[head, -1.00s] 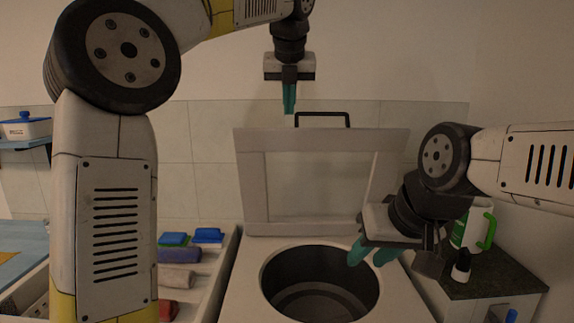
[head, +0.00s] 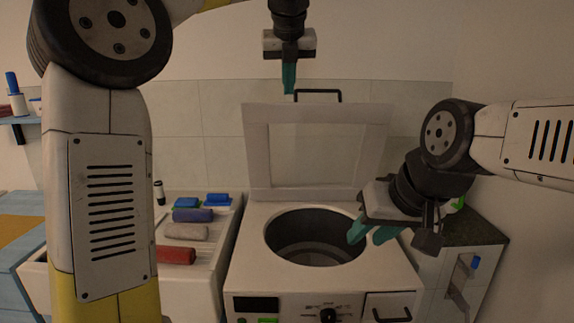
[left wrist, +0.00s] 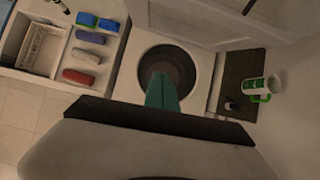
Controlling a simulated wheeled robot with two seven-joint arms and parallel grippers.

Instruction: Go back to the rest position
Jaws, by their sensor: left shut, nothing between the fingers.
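My left gripper (head: 289,90) hangs fingers-down at the top middle of the head view, its teal fingers closed together with nothing between them. It is above the raised lid (head: 256,150) of a white top-loading washer (head: 240,262). In the left wrist view its fingers (left wrist: 161,80) appear over the washer's round opening (left wrist: 150,60). My right gripper (head: 366,238) is at the right edge of the drum opening (head: 300,218) in the head view. Its two teal fingers point down-left, are apart, and hold nothing visible.
Rolled cloths, including a red one (head: 176,255) and a purple one (head: 192,215), lie on a white counter left of the washer. A dark-topped cabinet (head: 470,228) stands right, with a green-and-white jug (left wrist: 258,85) in the wrist view. A wall shelf (head: 20,119) is at far left.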

